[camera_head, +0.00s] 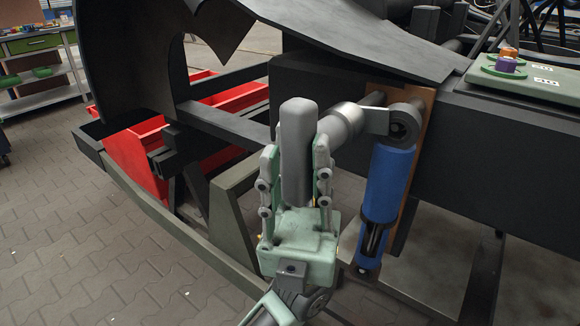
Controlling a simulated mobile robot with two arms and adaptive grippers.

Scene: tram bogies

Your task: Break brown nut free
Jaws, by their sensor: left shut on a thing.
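My left gripper (296,158), pale green, is at the centre and shut on a grey tool with a thick rounded upright body (297,128). A grey cylindrical part (340,122) lies right behind the tool and points towards the top eye (402,124) of a blue damper (388,183). I cannot tell whether the tool and this part are joined. The damper hangs upright beside a brown plate (415,175) on the bogie frame. I cannot make out a brown nut; it may be hidden behind the tool or the eye. My right gripper is not in view.
The dark bogie frame (500,140) fills the right side. A green box (525,85) with orange and purple knobs sits on it. Red trays (140,150) lie at left behind a low rail (160,215). A shelf (42,98) stands far left. Paved floor at lower left is clear.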

